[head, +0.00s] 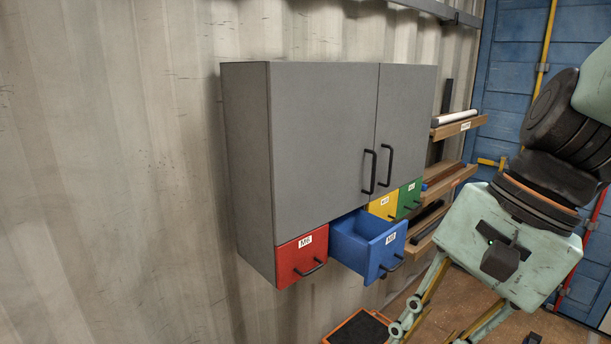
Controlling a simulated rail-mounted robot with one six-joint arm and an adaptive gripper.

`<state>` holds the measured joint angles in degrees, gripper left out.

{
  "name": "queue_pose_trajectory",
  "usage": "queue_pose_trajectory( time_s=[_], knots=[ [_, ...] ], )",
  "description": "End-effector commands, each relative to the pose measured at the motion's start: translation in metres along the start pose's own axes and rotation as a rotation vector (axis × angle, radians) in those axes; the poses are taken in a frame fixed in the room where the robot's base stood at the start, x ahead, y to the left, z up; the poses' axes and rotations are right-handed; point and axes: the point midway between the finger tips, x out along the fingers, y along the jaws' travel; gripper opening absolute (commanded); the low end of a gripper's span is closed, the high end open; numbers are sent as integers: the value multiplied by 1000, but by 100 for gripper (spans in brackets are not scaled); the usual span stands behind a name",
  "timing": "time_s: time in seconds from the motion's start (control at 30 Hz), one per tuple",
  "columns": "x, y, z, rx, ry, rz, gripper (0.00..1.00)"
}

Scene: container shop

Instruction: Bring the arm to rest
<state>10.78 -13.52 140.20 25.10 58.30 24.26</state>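My gripper (440,325) hangs at the lower right of the head view, pointing down and left, in front of the shelves and to the right of the wall cabinet. Its pale green body and two finger linkages show, spread apart. The fingertips are cut off by the bottom edge, so I cannot tell whether it is open or shut, or whether it holds anything. My arm comes in from the upper right.
A grey cabinet (320,140) with both doors shut hangs on the corrugated wall. Below, a blue drawer (392,252) is pulled out; red (302,258), yellow (383,205) and green (409,198) drawers look closed. Wooden shelves (450,180) stand behind. An orange-rimmed tray (335,335) lies below.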

Motion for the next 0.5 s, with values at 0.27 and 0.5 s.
queue_pose_trajectory(
  time_s=[0.27,0.5],
  knots=[
    [-14,22,6,-244,116,42,18],
    [-27,40,7,-448,215,86,18]
  ],
)
